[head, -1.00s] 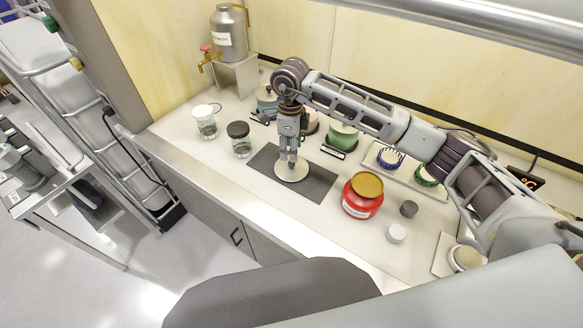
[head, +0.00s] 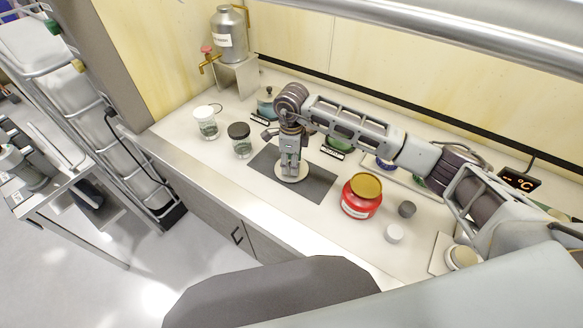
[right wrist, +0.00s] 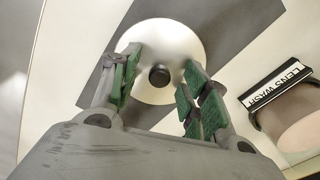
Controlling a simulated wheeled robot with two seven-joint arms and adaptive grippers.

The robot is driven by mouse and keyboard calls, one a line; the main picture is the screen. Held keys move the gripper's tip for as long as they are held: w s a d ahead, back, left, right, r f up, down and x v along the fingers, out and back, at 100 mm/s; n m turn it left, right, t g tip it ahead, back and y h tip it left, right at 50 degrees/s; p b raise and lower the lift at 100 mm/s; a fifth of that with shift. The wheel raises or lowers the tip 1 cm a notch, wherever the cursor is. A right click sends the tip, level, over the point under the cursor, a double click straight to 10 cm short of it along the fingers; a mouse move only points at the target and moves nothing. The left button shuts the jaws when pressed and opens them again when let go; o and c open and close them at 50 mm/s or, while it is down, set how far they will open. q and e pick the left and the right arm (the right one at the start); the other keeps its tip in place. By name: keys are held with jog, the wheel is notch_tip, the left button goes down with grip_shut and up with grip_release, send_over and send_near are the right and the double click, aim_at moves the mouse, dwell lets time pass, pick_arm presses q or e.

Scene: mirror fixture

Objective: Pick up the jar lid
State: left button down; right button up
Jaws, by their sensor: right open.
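The jar lid (head: 281,177) is a round cream disc lying on a dark grey mat (head: 320,187). In the right wrist view the lid (right wrist: 166,36) shows a small dark knob (right wrist: 159,75) at its middle. My right gripper (head: 290,174) points down over the lid and hides part of it in the head view. In the right wrist view the right gripper (right wrist: 161,62) is open, with its green-padded fingers on either side of the knob and apart from it. My left gripper is not in view.
A black-lidded glass jar (head: 240,142) and a white-lidded one (head: 206,124) stand to the left. A "LENS WASH" label (right wrist: 276,86) sits right of the gripper. The counter's front strip is clear.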

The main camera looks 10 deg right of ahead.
jog(key=shift+c, duration=0.2)
grip_shut()
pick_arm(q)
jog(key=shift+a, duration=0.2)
pick_arm(e)
jog(key=shift+r, duration=0.15)
